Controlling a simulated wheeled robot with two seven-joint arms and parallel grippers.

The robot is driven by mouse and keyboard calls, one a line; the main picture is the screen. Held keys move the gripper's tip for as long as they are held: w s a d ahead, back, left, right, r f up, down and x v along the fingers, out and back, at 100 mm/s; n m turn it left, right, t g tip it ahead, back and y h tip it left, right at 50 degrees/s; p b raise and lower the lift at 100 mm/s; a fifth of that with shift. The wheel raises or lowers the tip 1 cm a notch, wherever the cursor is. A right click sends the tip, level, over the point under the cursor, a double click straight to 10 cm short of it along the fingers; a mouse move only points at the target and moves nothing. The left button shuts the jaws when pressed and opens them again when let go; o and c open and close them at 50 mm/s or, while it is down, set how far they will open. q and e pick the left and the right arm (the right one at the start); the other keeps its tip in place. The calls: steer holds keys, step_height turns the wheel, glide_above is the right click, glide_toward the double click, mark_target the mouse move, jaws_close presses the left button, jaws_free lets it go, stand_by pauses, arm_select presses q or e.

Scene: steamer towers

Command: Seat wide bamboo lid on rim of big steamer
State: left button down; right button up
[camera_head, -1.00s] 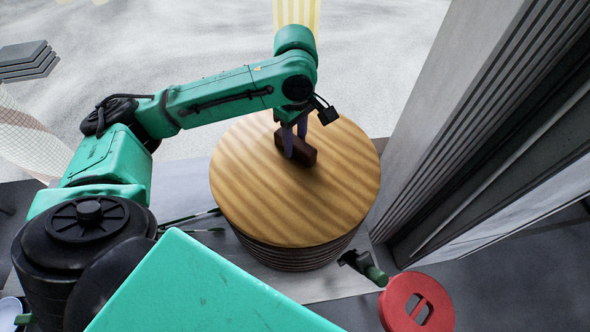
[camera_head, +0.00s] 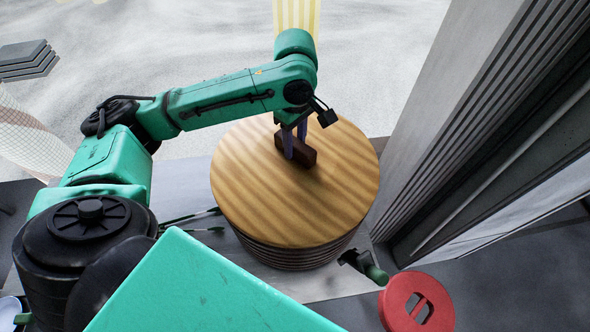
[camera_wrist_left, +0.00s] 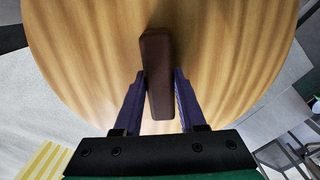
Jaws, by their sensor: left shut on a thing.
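The wide bamboo lid (camera_head: 250,190) is a round, striped, light-wood disc with a dark brown bar handle (camera_head: 308,155). It lies over the big steamer (camera_head: 295,257), whose dark ribbed side shows below the lid's near edge. The lid looks level and roughly centred; I cannot tell whether it touches the rim all round. My left gripper (camera_head: 295,148) is shut on the handle from above. In the left wrist view both fingers flank the handle (camera_wrist_left: 157,75), with the lid (camera_wrist_left: 230,60) filling the background. My right gripper is not in view.
A green-handled object (camera_head: 372,272) and a red round object (camera_head: 415,303) are at the lower right. Thin dark-green tools (camera_head: 190,220) lie left of the steamer. A tall grey panelled structure (camera_head: 470,120) stands close on the right. Dark stacked slabs (camera_head: 28,60) lie at the far left.

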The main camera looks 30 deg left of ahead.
arm_select(q)
steer(key=shift+f, duration=0.5)
steer(key=shift+c, duration=2.1)
jaws_free()
steer(key=shift+s+f, duration=0.1)
steer(key=shift+r, duration=0.5)
step_height(320, 180, up, 14)
steer(key=shift+f, duration=0.2)
